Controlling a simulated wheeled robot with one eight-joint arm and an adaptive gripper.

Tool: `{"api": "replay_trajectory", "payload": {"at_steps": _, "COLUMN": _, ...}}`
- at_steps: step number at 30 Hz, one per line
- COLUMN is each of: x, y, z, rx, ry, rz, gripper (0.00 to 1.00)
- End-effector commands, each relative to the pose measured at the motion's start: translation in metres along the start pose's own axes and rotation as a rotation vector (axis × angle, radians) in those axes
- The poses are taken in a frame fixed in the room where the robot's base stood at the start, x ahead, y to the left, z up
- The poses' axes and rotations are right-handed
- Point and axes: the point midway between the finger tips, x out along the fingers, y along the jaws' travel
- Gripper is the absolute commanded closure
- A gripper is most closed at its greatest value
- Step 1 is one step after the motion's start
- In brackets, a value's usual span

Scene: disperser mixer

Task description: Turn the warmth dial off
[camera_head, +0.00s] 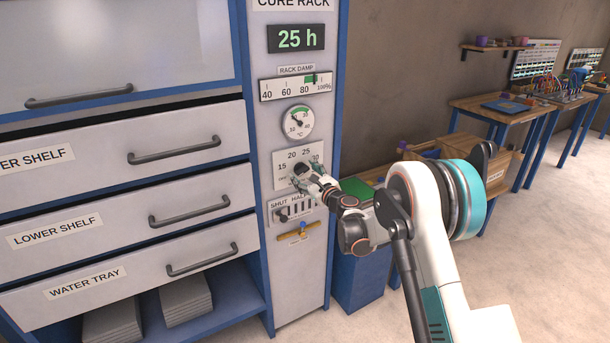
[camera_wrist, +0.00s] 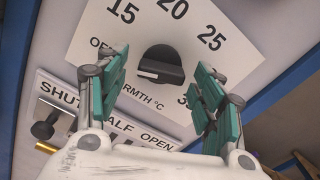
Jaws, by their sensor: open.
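The warmth dial is a black round knob (camera_wrist: 160,68) with a raised grip bar, on a white scale plate (camera_wrist: 175,30) marked OFF, 15, 20, 25 and a partly hidden 30. A pale mark shows at the bar's left side, facing roughly left; I cannot tell exactly which scale mark it meets. My gripper (camera_wrist: 162,75) is open, with a green-padded finger on each side of the knob and gaps between. In the head view, my gripper (camera_head: 312,180) is at the dial plate (camera_head: 284,160) and partly covers the knob.
Below the dial is a SHUT/HALF/OPEN vent plate (camera_head: 293,208) with a dark knob, then a brass handle (camera_head: 298,232). Above are a round gauge (camera_head: 298,122), a RACK DAMP scale (camera_head: 296,88) and a 25 h display (camera_head: 296,38). Drawers with protruding handles (camera_head: 175,150) stand left.

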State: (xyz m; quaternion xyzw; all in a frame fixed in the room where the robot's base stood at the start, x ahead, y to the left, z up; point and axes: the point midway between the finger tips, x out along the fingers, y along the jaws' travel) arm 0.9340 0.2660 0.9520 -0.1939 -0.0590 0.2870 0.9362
Motion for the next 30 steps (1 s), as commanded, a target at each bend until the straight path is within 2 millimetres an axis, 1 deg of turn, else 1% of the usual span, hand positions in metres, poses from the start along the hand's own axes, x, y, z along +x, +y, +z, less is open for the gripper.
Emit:
{"api": "replay_trajectory", "payload": {"at_steps": 5, "x": -0.027, "y": -0.001, "z": 0.000, "rx": 0.000, "ry": 0.001, "rz": -0.002, "gripper": 0.38}}
{"api": "replay_trajectory", "payload": {"at_steps": 12, "x": -0.077, "y": -0.001, "z": 0.000, "rx": 0.000, "ry": 0.001, "rz": -0.002, "gripper": 0.38}}
{"api": "replay_trajectory", "payload": {"at_steps": 16, "x": -0.098, "y": -0.001, "z": -0.001, "rx": 0.000, "ry": 0.001, "rz": -0.001, "gripper": 0.38}}
{"api": "replay_trajectory", "payload": {"at_steps": 21, "x": -0.113, "y": 0.000, "z": 0.000, "rx": -0.001, "ry": 0.001, "rz": 0.000, "gripper": 0.38}}
{"api": "replay_trajectory", "payload": {"at_steps": 30, "x": -0.116, "y": 0.000, "z": 0.000, "rx": 0.000, "ry": 0.000, "rz": 0.000, "gripper": 0.38}}
